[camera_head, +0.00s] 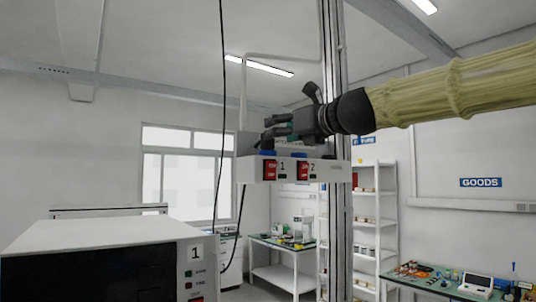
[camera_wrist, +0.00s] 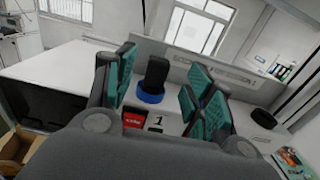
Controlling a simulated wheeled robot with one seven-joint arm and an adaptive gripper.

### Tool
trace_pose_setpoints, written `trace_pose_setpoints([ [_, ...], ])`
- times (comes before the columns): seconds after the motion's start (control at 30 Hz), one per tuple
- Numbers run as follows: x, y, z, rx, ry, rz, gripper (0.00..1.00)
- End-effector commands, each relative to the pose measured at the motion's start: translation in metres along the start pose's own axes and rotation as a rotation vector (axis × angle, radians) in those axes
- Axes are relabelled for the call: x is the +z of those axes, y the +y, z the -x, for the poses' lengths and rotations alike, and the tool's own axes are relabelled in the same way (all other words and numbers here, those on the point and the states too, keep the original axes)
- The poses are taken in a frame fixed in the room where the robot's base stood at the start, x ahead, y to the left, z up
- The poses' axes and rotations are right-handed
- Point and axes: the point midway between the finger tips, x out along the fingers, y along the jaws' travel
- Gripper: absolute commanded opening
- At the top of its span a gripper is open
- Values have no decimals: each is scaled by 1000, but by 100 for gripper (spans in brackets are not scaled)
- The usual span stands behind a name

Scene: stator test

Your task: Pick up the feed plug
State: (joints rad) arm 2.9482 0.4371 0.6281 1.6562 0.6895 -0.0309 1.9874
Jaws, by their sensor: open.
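A black upright block, which I take to be the feed plug (camera_wrist: 157,72), stands in a blue ring (camera_wrist: 150,96) on a white panel marked 1. In the wrist view it is between and beyond the two green-padded fingers of my gripper (camera_wrist: 163,84), which are apart and empty. In the head view my gripper (camera_head: 274,132) is just above the left part of a white wall-side box (camera_head: 325,174) marked 1 and 2. The blue ring (camera_head: 268,153) shows there, but the plug is mostly hidden by the gripper. Contact between fingers and plug cannot be told.
A second black piece (camera_wrist: 264,118) sits on the panel at right in the wrist view. Red switches (camera_head: 270,170) are on the box front. A metal post (camera_head: 338,230) stands beside it, and a black cable (camera_head: 222,110) hangs at left. A white cabinet (camera_head: 110,237) is at lower left.

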Motion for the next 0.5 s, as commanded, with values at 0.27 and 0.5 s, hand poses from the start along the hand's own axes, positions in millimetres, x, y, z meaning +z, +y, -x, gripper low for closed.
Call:
trace_pose_setpoints([
  [0.27,0,-1,-14,-3,-1,1,54],
  [0.5,2,-2,-27,-1,2,-1,54],
])
